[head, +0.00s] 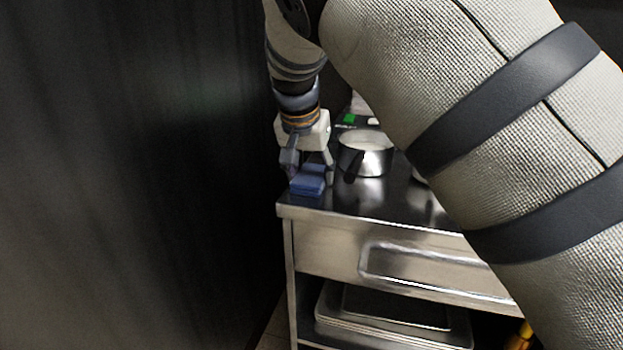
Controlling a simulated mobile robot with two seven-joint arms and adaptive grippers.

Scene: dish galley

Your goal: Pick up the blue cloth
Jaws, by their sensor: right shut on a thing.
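The blue cloth (307,183) is a small folded bundle at the front left corner of the dark metal counter top (385,203). My right gripper (309,172) points down at it and is shut on it, with a finger on either side. The cloth appears at or just above the counter surface; I cannot tell whether it touches. My left gripper is not in view.
A metal pot (366,154) with a dark handle stands just right of the gripper. A green-marked item (349,118) lies behind it. A dark wall (140,180) fills the left. Trays (390,325) sit on the shelf below the drawer (335,250). My arm hides the right side.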

